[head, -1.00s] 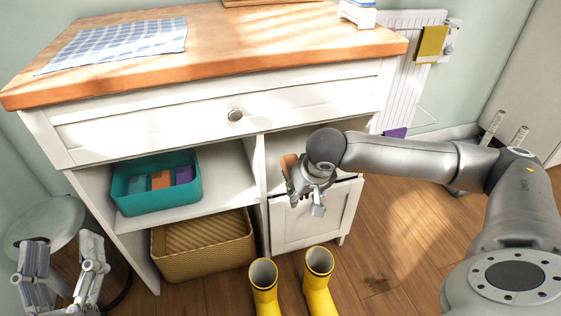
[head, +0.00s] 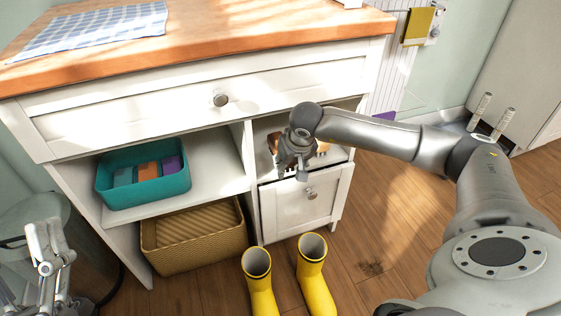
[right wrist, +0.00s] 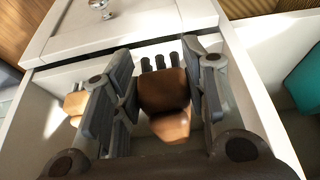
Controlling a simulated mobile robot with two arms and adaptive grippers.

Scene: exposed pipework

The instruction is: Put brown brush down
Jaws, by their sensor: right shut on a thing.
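My right gripper (head: 292,168) is inside the upper right compartment of the white cabinet. It is shut on the brown brush (right wrist: 165,105), which shows between the two fingers in the right wrist view, with several dark tips at its far end. In the head view the brush (head: 273,143) is mostly hidden by the gripper. I cannot tell whether it touches the shelf floor. A second brown object (right wrist: 75,104) lies beside the gripper on the shelf; it also shows in the head view (head: 322,148). My left gripper (head: 50,262) is low at the left edge, empty, with its fingers apart.
The cabinet has a wooden top, a drawer with a round knob (head: 221,100) above and a small door (head: 305,203) below the compartment. A teal bin (head: 140,190) and wicker basket (head: 195,243) fill the left side. Yellow boots (head: 315,270) stand in front.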

